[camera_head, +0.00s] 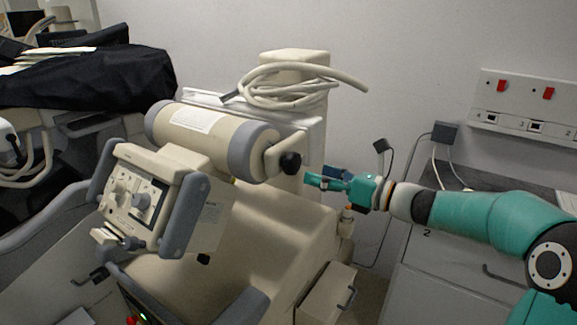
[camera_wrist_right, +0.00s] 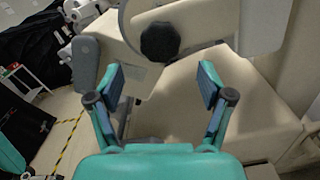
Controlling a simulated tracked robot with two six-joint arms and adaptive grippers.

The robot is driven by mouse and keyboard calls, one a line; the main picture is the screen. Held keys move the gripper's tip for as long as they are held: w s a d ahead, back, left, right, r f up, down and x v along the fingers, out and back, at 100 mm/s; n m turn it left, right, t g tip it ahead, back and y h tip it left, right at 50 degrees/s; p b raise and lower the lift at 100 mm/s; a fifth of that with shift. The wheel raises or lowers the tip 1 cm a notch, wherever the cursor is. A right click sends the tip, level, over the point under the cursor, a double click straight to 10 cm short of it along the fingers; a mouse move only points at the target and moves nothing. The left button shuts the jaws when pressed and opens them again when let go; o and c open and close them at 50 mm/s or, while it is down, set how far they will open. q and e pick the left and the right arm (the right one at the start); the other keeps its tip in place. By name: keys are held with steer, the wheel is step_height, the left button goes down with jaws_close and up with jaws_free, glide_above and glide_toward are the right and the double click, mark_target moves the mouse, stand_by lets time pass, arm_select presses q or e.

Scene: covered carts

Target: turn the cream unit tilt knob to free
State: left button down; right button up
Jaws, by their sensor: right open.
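The cream unit (camera_head: 265,225) stands in the middle of the head view, with a cream and grey cylinder (camera_head: 205,135) across its top. A round black knob (camera_head: 290,163) sits at the cylinder's right end. My right gripper (camera_head: 308,180) comes in from the right, with its fingertips just right of and slightly below the knob, apart from it. In the right wrist view the knob (camera_wrist_right: 160,41) shows ahead of the gripper (camera_wrist_right: 160,76), beyond the tips and roughly centred between them. The jaws are open and empty. Any marking for the knob's setting cannot be read. My left gripper is not in view.
A coiled cream cable (camera_head: 285,88) hangs on the post above the knob. A control panel (camera_head: 135,200) with grey handles is at the left. A grey cabinet (camera_head: 440,270) stands at the right under my arm. A black-covered cart (camera_head: 90,80) is at the back left.

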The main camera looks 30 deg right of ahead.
mark_target(297, 167)
steer(key=x, duration=0.7)
steer(key=shift+p, duration=0.4)
